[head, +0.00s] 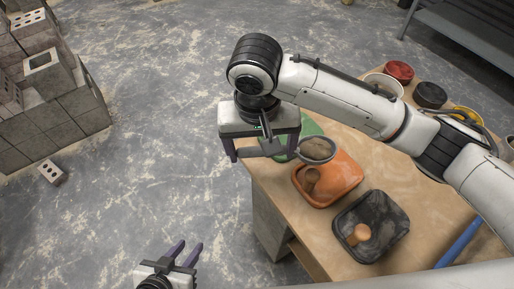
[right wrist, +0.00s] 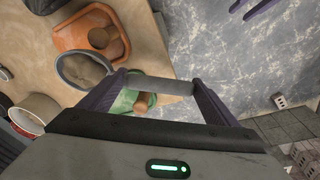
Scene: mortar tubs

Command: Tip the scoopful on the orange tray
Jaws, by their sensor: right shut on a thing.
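The scoop (head: 318,150) has a dark round bowl holding a grey-brown load; the bowl and load also show in the right wrist view (right wrist: 84,70). My right gripper (head: 264,150) is shut on the scoop's grey handle (right wrist: 168,88). The bowl looks upright, at the far left edge of the orange tray (head: 345,186), overlapping it in the head view; its height above it is hard to tell. The orange tray, also in the right wrist view (right wrist: 67,40), holds a brown rounded piece (head: 312,177). My left gripper (head: 184,254) is open and empty over the floor.
A black tray (head: 383,212) with a brown piece stands nearer on the table (head: 290,192). A green tray (head: 306,126) is partly hidden behind my right gripper. A white-rimmed tub (right wrist: 38,108), red and black tubs (head: 430,94) stand at the back. Blocks (head: 60,90) are stacked left.

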